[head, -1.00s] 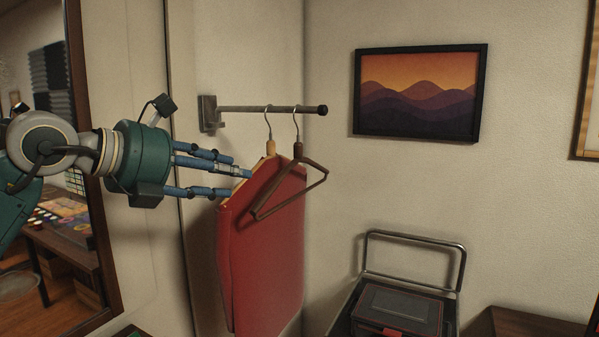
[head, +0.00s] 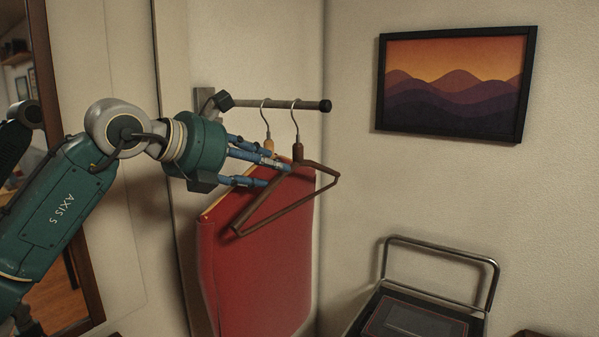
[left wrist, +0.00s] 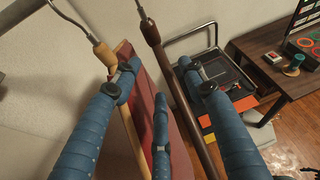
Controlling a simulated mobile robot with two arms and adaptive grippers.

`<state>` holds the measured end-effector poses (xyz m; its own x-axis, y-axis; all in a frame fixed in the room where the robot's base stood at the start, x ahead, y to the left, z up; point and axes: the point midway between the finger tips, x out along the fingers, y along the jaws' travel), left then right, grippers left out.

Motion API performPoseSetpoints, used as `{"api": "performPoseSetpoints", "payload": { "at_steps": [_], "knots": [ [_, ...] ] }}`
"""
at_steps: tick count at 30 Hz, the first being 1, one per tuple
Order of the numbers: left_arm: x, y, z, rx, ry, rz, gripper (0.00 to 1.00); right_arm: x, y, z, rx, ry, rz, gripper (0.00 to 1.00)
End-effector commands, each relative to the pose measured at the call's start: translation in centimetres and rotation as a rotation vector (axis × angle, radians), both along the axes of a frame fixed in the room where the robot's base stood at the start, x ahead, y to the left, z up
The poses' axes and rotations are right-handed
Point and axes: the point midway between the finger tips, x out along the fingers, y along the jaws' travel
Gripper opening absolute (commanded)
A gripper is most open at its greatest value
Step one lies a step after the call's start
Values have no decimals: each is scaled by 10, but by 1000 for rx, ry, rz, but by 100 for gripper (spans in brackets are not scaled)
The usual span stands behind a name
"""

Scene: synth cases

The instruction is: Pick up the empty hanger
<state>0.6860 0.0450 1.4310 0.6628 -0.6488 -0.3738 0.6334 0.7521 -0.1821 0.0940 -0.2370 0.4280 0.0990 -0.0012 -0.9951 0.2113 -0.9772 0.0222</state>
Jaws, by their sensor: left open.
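The empty hanger (head: 318,167) is dark brown wood with a metal hook. It hangs near the outer end of a wall rod (head: 285,105) and also shows in the left wrist view (left wrist: 180,85). Beside it, a lighter wooden hanger (head: 268,145) carries a red cloth (head: 255,270). My left gripper (head: 279,172) is open, its blue fingers reaching in at the hangers just below their hooks. In the left wrist view, the brown hanger passes between the middle and right fingers of the gripper (left wrist: 158,72). I cannot tell whether any finger touches it. My right gripper is not shown.
A metal-framed cart or chair (head: 440,252) stands below right. A framed mountain picture (head: 452,80) hangs on the wall. A wooden table (left wrist: 283,80) shows in the left wrist view. The space right of the rod's end is clear.

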Motion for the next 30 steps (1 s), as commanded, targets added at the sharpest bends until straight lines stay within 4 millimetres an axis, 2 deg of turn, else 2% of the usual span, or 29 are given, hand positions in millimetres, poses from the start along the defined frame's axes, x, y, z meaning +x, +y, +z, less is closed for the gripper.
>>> {"api": "performPoseSetpoints", "payload": {
  "at_steps": [1, 5, 12, 17, 24, 30],
  "knots": [
    [5, -6, -1, 0, 5, -2, 42, -7, 7, 7, 7, 10, 0, 65],
    [14, -15, -5, 0, 3, -1, 42, -17, 16, 12, 16, 23, 2, 65],
    [37, -38, -13, -1, 5, -2, 42, -7, 7, 42, 6, 12, 4, 65],
    [47, -47, -21, 0, 2, -1, 42, 0, 0, 47, 0, 1, 2, 65],
    [48, -47, -23, 1, 1, 0, 42, 0, -2, 46, -2, 1, 0, 65],
    [48, -47, -23, 0, 0, 0, 3, -1, -1, 46, -1, 2, 1, 65]
  ]
}}
